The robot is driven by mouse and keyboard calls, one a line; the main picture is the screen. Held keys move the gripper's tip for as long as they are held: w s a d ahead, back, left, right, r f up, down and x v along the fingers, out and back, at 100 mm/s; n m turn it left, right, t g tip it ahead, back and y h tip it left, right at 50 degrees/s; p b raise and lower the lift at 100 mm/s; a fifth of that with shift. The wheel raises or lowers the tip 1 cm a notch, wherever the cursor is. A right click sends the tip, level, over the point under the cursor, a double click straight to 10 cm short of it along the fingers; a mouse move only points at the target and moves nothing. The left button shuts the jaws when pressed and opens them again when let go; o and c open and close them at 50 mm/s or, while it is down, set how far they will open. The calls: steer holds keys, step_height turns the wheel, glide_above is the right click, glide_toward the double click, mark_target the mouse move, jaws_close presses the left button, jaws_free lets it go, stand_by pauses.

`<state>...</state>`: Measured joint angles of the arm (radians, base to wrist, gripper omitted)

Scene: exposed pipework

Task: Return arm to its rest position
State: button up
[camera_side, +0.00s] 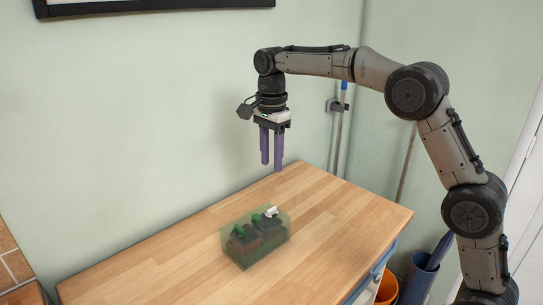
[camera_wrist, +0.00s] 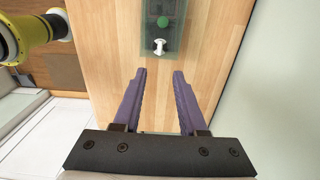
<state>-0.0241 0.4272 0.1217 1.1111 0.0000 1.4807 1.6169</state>
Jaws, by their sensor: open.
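My gripper (camera_side: 272,165) hangs above the wooden table with its two purple fingers pointing down. It is open and holds nothing. In the wrist view my gripper (camera_wrist: 164,74) shows its fingers apart with bare table between them. A translucent green box (camera_side: 256,238) sits on the table, below the gripper and apart from it. In it or on it are dark blocks, green knobs (camera_side: 239,231) and a white piece (camera_side: 271,212). In the wrist view the green box (camera_wrist: 177,42) lies beyond the fingertips, with a green knob (camera_wrist: 162,21) and the white piece (camera_wrist: 159,46) visible.
The wooden table (camera_side: 340,225) is otherwise clear around the box. Pale green walls stand behind it. An orange bucket (camera_side: 387,288) and a blue bin (camera_side: 418,275) stand on the floor at right. A yellow and black object (camera_wrist: 22,35) shows at upper left in the wrist view.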

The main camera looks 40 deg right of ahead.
steer(key=shift+r, duration=0.3)
steer(key=s+r+n+t, duration=0.1)
steer(key=s+r+t, duration=0.1)
steer(key=s+r, duration=0.5)
steer(key=s+r+n+t, duration=0.15)
steer(key=s+r, duration=0.25)
steer(key=s, duration=0.6)
steer(key=s+d+f+n+t, duration=0.1)
steer(key=s+f+n+t, duration=0.1)
steer(key=s+f+n, duration=1.1)
steer(key=shift+s+f+n, duration=0.4)
steer(key=shift+s+n, duration=0.85)
steer(key=shift+n, duration=0.1)
steer(key=shift+d, duration=0.1)
